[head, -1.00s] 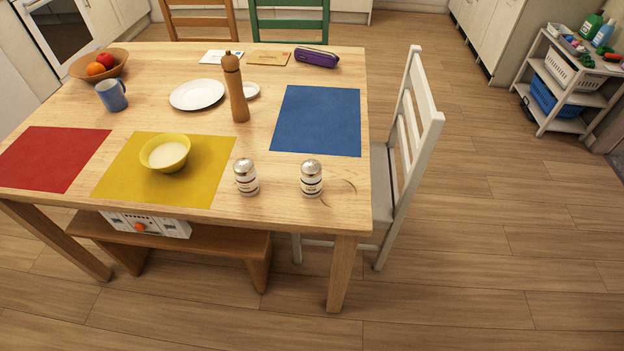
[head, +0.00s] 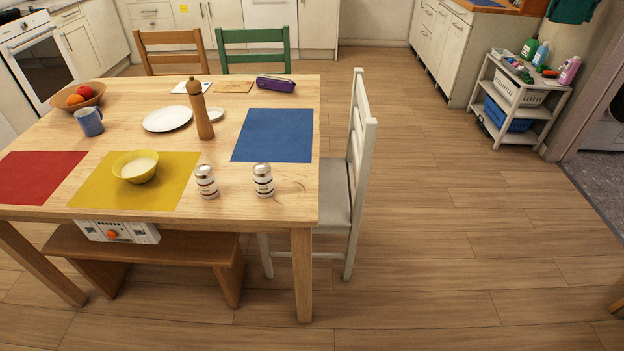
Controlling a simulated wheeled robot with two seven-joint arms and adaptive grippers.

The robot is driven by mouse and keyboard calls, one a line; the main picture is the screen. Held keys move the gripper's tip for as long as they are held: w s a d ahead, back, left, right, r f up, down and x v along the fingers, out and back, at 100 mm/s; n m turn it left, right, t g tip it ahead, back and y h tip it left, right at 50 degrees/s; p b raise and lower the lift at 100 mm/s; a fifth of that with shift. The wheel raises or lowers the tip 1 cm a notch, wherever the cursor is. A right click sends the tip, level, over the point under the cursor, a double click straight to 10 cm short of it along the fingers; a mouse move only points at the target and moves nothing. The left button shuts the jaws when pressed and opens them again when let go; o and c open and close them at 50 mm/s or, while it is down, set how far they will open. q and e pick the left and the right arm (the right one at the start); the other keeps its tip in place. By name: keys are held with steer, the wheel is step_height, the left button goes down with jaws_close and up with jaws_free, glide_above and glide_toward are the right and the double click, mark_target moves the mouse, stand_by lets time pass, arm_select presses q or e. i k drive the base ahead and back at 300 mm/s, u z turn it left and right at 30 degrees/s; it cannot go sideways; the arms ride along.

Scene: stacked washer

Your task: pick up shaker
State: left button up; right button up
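Two small shakers with silver caps and white labels stand upright on the wooden table near its front edge in the head view. The left shaker (head: 206,182) is by the right edge of the yellow mat. The right shaker (head: 263,180) is nearer the table's right front corner, below the blue mat. A tall brown wooden mill (head: 200,108) stands farther back. Neither of my grippers is in the head view.
The wooden table (head: 290,208) also holds a yellow bowl (head: 134,167), white plate (head: 167,118) and blue mug (head: 89,121). A white chair (head: 357,170) stands at its right side, a bench (head: 190,246) under its front. Floor to the right is clear up to the shelf cart (head: 515,98).

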mark_target(263, 174)
steer(key=z, duration=0.5)
steer(key=i, duration=0.9)
steer(key=u, duration=0.9)
